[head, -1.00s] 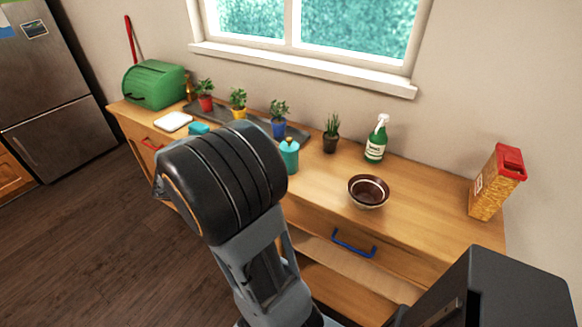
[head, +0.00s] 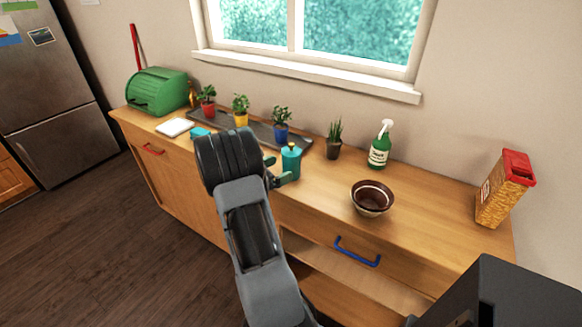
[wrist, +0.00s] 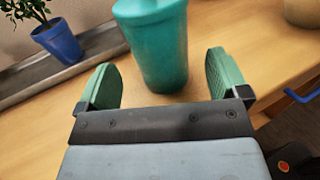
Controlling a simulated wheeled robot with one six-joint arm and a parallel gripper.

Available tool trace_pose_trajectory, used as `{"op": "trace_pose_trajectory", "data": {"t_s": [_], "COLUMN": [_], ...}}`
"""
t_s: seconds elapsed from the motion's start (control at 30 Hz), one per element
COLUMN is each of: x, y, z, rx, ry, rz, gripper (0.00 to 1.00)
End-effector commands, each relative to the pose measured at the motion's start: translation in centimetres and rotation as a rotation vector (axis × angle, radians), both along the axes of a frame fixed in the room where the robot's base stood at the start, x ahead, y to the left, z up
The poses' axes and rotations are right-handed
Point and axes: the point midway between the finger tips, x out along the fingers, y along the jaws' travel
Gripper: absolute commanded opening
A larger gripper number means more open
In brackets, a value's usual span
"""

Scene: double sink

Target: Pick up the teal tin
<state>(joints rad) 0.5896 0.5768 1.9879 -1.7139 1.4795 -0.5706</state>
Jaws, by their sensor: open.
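The teal tin (head: 291,163) stands upright on the wooden counter, in front of the blue-potted plant in the head view. In the wrist view the teal tin (wrist: 158,48) stands just ahead of my gripper (wrist: 170,80), roughly midway between its two green fingers; its top is cut off by the frame edge. The fingers are apart, with visible gaps on both sides of the tin. In the head view my gripper (head: 279,172) is partly hidden behind my arm, with its fingers close to the tin.
Potted plants in red (head: 208,108), yellow (head: 241,119) and blue (head: 281,132) stand on a dark tray behind the tin. A brown bowl (head: 371,200) and a green spray bottle (head: 380,152) are to the right. A teal block (head: 201,133) lies to the left.

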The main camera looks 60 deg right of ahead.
Motion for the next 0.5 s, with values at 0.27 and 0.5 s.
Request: {"op": "trace_pose_trajectory", "data": {"t_s": [0.27,0.5], "x": [-0.9,-2.1], "y": [-1.8,-4.6], "z": [0.0,0.0], "rx": [0.001,0.001], "ry": [0.000,0.000], "rz": [-0.004,-0.003], "gripper": [0.93,0.93]}}
